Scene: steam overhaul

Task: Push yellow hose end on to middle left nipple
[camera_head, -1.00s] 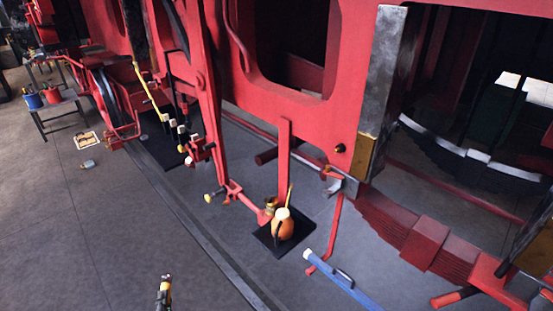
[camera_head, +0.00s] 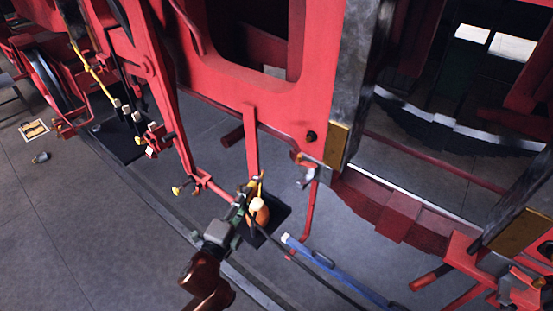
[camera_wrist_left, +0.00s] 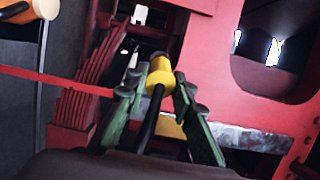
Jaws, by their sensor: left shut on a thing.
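My left gripper (camera_head: 247,193) is shut on the yellow hose end. In the left wrist view its green fingers (camera_wrist_left: 170,88) stand either side of the yellow hose end (camera_wrist_left: 160,76), which has a dark tip and a black hose running back from it. The black hose (camera_head: 330,270) trails to the lower right. I cannot pick out the middle left nipple with certainty. My right gripper is not in view.
The red locomotive frame (camera_head: 240,85) fills the back. A blue-ended bar (camera_head: 340,278) lies at the lower right. The floor at the lower left is clear.

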